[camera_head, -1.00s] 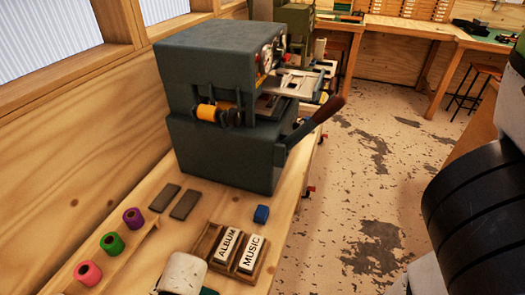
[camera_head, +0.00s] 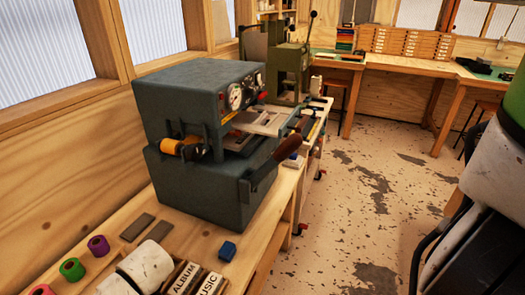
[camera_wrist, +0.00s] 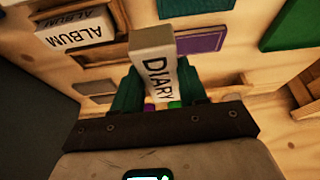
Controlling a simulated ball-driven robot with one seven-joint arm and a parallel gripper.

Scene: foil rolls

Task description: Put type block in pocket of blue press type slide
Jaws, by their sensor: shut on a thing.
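The type block (camera_wrist: 155,65), white with the word DIARY, is between the green fingers of my gripper (camera_wrist: 160,85) in the wrist view. My gripper is shut on it and holds it above the bench. The blue press (camera_head: 195,190) is a dark blue-grey machine on the bench in the head view, with gauges, an orange roll and a lever with a brown handle. A pale metal slide (camera_head: 262,121) juts from its right side. The pocket of the slide is too small to make out. My gripper's fingers and the held block do not show in the head view.
ALBUM (camera_head: 184,278) and MUSIC (camera_head: 209,284) blocks sit in a wooden rack near the front. Coloured rolls (camera_head: 72,268) stand at left. An olive press (camera_head: 290,70) stands behind.

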